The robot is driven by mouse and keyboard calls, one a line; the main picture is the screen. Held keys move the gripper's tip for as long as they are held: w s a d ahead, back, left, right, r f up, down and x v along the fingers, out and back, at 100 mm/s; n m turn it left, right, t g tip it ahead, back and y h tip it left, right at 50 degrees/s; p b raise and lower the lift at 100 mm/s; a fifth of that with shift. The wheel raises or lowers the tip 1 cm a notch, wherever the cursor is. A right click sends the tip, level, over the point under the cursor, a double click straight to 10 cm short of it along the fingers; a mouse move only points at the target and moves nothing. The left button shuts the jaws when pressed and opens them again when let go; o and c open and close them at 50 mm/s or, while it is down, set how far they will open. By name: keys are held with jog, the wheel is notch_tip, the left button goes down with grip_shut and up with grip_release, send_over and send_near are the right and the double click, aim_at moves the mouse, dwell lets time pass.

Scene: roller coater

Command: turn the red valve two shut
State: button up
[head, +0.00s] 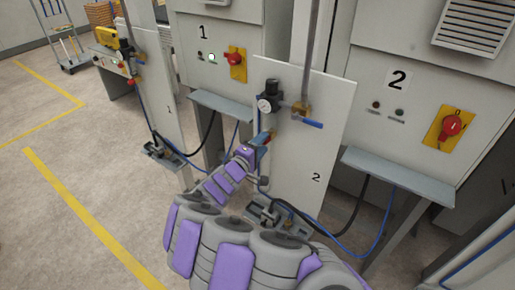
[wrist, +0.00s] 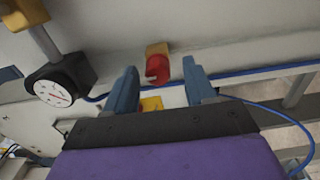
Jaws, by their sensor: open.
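The red valve (wrist: 158,68) sits on a brass fitting on the pale panel in the wrist view. In the head view only a small reddish bit of the valve (head: 271,132) shows on panel 2, beyond my gripper (head: 263,140). My gripper (wrist: 160,76) is open in the wrist view, with one blue-grey finger on each side of the valve in the picture. The valve appears ahead of the gap between the fingertips, and I see no clear contact. I cannot tell the exact depth between them.
A pressure gauge (head: 266,103) is above the valve; it also shows in the wrist view (wrist: 54,88). A blue lever (head: 306,122) is to the right. A blue hose (wrist: 255,72) runs past the fingers.

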jog(key=p+v, duration=0.4)
jog(key=v, duration=1.3)
jog(key=shift+a, duration=0.25)
jog(key=shift+s+f, duration=0.1)
